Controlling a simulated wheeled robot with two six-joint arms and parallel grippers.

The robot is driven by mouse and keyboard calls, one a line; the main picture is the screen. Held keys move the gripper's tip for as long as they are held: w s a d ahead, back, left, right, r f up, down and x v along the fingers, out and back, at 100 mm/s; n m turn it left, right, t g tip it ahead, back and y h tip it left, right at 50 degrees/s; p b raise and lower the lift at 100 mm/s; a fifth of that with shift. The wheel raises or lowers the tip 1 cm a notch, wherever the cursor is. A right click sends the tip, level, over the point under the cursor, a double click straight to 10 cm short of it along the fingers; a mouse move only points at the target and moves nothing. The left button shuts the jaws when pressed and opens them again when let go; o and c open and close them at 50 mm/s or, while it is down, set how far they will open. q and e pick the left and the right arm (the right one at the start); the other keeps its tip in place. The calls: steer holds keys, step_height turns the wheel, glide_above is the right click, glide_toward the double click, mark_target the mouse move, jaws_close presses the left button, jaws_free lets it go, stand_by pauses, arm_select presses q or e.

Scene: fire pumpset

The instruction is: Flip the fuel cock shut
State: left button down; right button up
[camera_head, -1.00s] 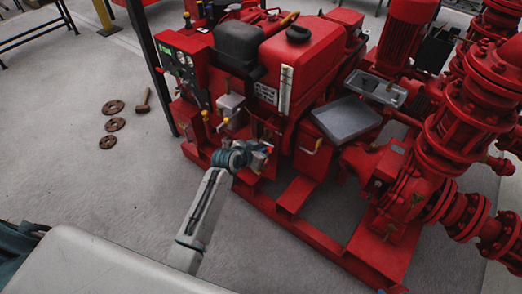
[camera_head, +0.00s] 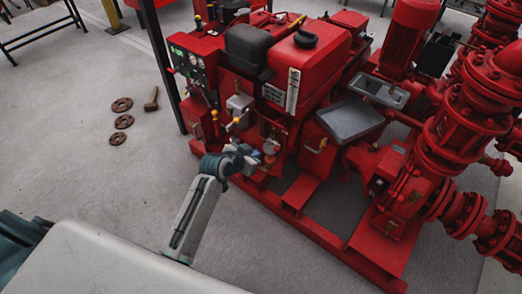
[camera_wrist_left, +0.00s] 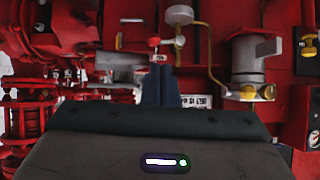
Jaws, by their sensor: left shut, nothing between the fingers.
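The red pumpset (camera_head: 310,60) fills the middle and right of the head view. My left gripper (camera_head: 264,153) is at its lower front side, among small fittings. In the left wrist view the dark fingers (camera_wrist_left: 160,84) are shut and empty. A small red-tipped fitting (camera_wrist_left: 154,42) lies just beyond the fingertips; it may be the fuel cock, but I cannot tell for sure. Whether the fingers touch it is unclear. A round pale fitting with a brass pipe (camera_wrist_left: 180,41) is beside it. My right gripper is not in view.
A pale cylinder (camera_wrist_left: 247,58) with a yellow part (camera_wrist_left: 268,92) is right of the fingers. The red base rail (camera_head: 290,212) runs below the arm. Handwheels (camera_head: 122,121) and a mallet (camera_head: 152,98) lie on open floor.

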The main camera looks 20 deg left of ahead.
arm_select(q)
steer(key=v, duration=0.4)
steer(key=shift+w+d, duration=0.1)
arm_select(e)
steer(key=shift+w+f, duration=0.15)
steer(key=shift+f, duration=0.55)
